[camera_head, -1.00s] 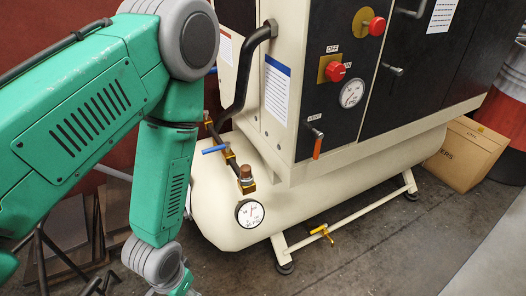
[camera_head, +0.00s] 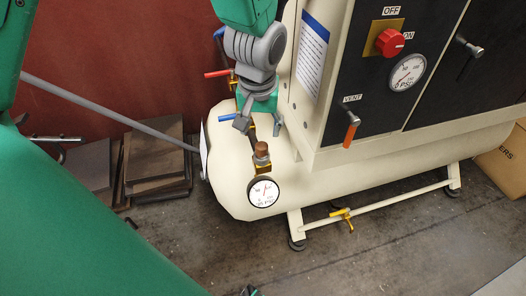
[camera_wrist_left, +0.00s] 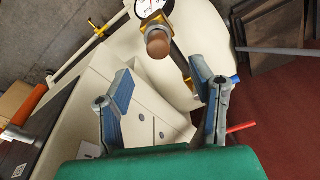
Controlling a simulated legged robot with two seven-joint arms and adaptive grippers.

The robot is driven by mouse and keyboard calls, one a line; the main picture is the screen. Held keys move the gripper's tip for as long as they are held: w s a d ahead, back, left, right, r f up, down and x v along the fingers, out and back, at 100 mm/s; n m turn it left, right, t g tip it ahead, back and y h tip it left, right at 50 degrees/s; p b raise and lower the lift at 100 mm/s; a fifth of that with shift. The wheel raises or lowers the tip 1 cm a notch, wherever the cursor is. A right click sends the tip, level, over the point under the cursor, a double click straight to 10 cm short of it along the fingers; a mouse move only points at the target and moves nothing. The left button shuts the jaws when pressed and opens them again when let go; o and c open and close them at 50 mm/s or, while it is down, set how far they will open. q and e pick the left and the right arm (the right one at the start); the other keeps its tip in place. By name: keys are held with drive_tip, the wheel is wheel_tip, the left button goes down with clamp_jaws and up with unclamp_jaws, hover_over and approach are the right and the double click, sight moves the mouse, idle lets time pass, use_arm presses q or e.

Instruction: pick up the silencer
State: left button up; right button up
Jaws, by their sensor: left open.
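The silencer appears to be the small brown cylinder (camera_head: 261,149) on the brass fitting above the pressure gauge, on the end of the cream tank. In the left wrist view the brown cylinder (camera_wrist_left: 158,44) shows top centre, beyond the fingertips. My left gripper (camera_head: 264,122) hangs above and behind it in the head view, over the tank's pipework. In the left wrist view its two blue-grey fingers (camera_wrist_left: 161,76) are spread apart with nothing held, and the silencer lies beyond the gap.
A pressure gauge (camera_head: 263,192) sits just below the silencer. A red valve handle (camera_head: 217,73) and pipes are close to my left gripper. The compressor cabinet (camera_head: 345,95) stands right of it.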

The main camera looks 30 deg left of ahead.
sight(262, 145)
use_arm(q)
drive_tip(key=f, duration=0.3)
drive_tip(key=shift+w+a+f+b, duration=0.1)
drive_tip(key=shift+w+b, duration=0.15)
drive_tip(key=shift+b, duration=0.1)
drive_tip(key=f, duration=0.1)
drive_tip(key=f+b, duration=0.1)
drive_tip(key=f, duration=0.1)
drive_tip(key=f+b, duration=0.1)
drive_tip(key=f, duration=0.1)
drive_tip(key=shift+w+f, duration=0.15)
drive_tip(key=shift+w, duration=0.2)
drive_tip(key=shift+a, duration=0.1)
clamp_jaws()
